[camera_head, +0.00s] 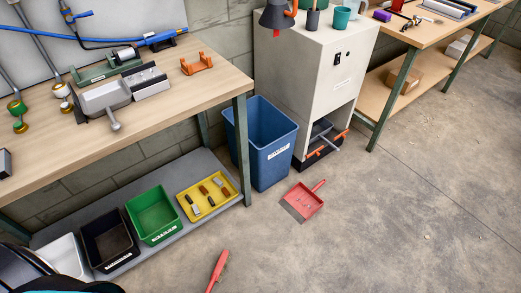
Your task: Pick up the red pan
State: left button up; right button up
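A red dustpan (304,201) lies flat on the concrete floor near the middle of the view. Its handle points up and to the right, and a few small bits lie in or on it. It is in front of the grey cabinet and the blue bin. Neither of my grippers can be made out in the head view. A dark rounded shape fills the lower left corner, and I cannot tell a gripper in it.
A blue bin (267,150) and a grey cabinet (324,60) stand behind the pan. A workbench (165,97) with trays on its lower shelf is at left. A red-handled tool (218,268) lies on the floor at the front.

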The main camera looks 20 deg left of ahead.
aim_at(301, 213)
jog(key=i+l+u, duration=0.25)
jog(key=i+l, duration=0.4)
jog(key=i, duration=0.15)
